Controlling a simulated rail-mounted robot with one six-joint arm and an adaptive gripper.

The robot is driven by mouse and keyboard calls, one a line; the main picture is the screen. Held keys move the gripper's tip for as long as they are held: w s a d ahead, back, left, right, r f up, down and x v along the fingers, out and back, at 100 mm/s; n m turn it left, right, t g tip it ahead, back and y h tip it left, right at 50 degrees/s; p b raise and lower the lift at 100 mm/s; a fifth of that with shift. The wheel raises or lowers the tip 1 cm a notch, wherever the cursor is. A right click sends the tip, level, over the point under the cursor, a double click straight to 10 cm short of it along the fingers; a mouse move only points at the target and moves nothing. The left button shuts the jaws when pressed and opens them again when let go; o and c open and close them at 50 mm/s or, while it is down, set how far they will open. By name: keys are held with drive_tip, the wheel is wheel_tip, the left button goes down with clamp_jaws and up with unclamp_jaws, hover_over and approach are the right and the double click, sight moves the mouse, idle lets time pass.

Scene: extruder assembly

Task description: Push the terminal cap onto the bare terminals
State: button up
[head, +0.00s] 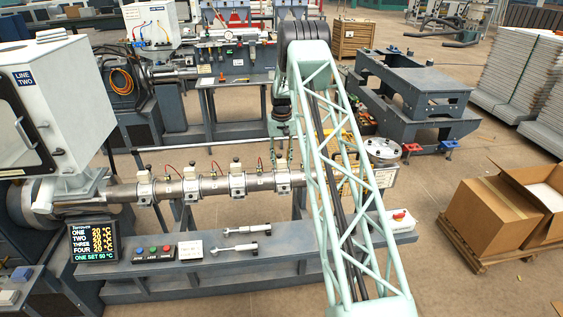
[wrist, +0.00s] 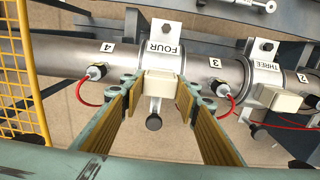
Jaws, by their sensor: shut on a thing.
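The barrel (wrist: 215,72) runs across the wrist view, with a heater band labelled FOUR (wrist: 166,47) clamped around it. My gripper (wrist: 160,86) has its two fingers on either side of a cream terminal cap (wrist: 161,86) at that band, and is shut on it. The cap sits against the front of the band; whether it is fully seated cannot be told, and the terminals under it are hidden. In the head view my gripper (head: 281,137) is above the right end of the barrel (head: 213,186), partly hidden by my arm.
Band THREE (wrist: 266,73) carries a similar cream cap (wrist: 283,100). Sensors with red wires (wrist: 97,72) stand beside band FOUR on both sides. A yellow mesh guard (wrist: 20,70) is at the left. A temperature display (head: 94,242) stands on the bench.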

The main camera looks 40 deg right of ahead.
drive_tip(key=shift+f, duration=0.1)
drive_tip(key=o, duration=0.9)
wheel_tip(320, 180, up, 12)
drive_tip(key=shift+r, duration=0.1)
idle(0.4)
idle(0.8)
